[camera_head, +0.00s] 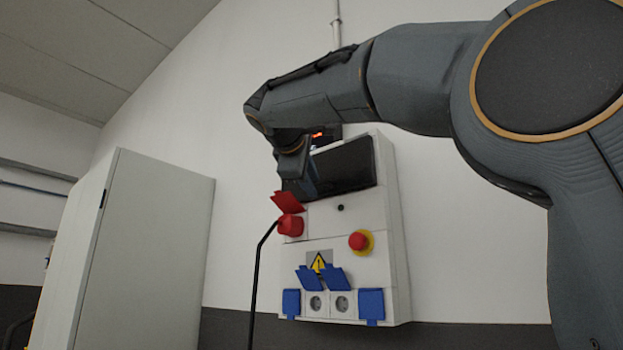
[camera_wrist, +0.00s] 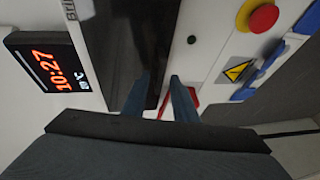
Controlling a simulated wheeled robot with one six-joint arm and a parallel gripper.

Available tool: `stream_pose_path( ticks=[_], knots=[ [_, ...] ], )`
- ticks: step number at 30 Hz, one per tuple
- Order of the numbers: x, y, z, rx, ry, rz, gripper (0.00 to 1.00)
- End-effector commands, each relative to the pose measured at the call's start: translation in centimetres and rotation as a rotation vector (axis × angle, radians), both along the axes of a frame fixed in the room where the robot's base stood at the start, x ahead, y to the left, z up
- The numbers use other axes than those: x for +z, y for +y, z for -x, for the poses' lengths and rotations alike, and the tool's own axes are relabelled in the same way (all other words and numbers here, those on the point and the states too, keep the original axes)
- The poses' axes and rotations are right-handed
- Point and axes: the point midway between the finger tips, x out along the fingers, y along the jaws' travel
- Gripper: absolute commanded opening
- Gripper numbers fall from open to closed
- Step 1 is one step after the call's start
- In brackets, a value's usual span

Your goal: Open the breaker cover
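The breaker cover (camera_head: 345,165) is a dark, glossy rectangular panel at the top of a white electrical box on the wall. It looks closed, and my gripper hides its left end in the head view. In the wrist view the cover (camera_wrist: 138,45) runs down the middle, above the fingers. My gripper (camera_head: 300,190) is at the cover's left end, just above the red socket. In the wrist view my gripper (camera_wrist: 160,88) has its two fingers apart, with the cover's long edge near the gap between them. I cannot tell whether they touch it.
The box (camera_head: 398,240) carries a red emergency button (camera_head: 358,241), a red plug (camera_head: 290,225) with a black cable, a warning sign (camera_head: 318,261) and blue socket flaps (camera_head: 371,305). A clock display (camera_wrist: 55,65) sits beside the cover. A grey cabinet (camera_head: 150,250) stands at left.

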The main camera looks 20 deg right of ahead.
Motion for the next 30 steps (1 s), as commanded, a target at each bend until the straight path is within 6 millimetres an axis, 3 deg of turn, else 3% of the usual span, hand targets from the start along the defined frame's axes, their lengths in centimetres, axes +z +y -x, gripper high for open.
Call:
stream_pose_path(
  ticks=[8, 13, 30],
  knots=[
    [-0.12, -0.14, -0.24, 0.0, 0.001, -0.001, 0.26],
    [-0.12, -0.12, -0.23, 0.0, 0.001, -0.001, 0.01],
    [-0.13, -0.12, -0.22, 0.0, 0.001, -0.001, 0.0]
  ],
)
